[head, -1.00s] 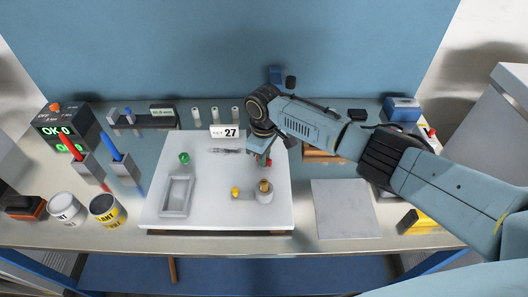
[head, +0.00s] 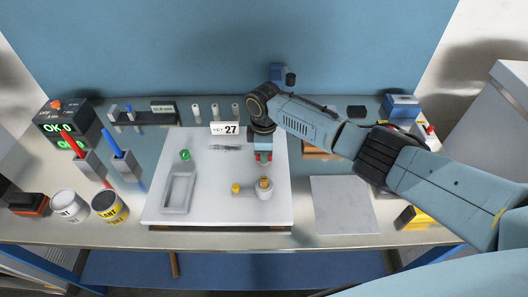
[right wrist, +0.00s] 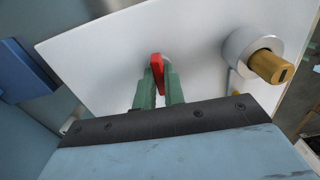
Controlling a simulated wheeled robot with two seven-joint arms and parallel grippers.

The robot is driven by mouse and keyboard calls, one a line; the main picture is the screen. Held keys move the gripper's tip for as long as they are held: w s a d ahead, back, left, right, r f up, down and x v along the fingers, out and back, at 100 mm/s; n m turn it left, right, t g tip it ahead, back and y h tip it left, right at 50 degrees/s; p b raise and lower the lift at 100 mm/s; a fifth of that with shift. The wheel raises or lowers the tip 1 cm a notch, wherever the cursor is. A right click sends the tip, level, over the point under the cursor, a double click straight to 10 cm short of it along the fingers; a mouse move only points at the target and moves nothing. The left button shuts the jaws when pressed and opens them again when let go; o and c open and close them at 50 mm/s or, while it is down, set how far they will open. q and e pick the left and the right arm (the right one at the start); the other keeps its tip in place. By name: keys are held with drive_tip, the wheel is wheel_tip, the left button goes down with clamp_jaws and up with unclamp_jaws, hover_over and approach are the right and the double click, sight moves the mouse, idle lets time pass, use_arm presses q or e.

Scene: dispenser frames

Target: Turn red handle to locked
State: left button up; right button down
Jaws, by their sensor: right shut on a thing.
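The red handle (right wrist: 157,68) stands on the white board (right wrist: 100,60) in the right wrist view. My right gripper (right wrist: 158,88) has its two green fingers on either side of the handle and is shut on it. In the head view the right gripper (head: 263,157) reaches down to the right part of the white board (head: 215,165), and a bit of the red handle (head: 268,161) shows at its fingertips. The handle's base and any lock marking are mostly hidden. My left gripper is not in view.
A grey cylinder with a brass knob (head: 264,186) stands just in front of the handle, with a yellow knob (head: 236,188) beside it. A green knob (head: 185,155) and grey frame (head: 178,192) are on the board's left. A grey plate (head: 343,205) lies at right.

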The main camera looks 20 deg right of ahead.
drive_tip(key=c, duration=1.5)
unclamp_jaws()
wheel_tip(320, 180, up, 13)
drive_tip(key=shift+r, duration=0.2)
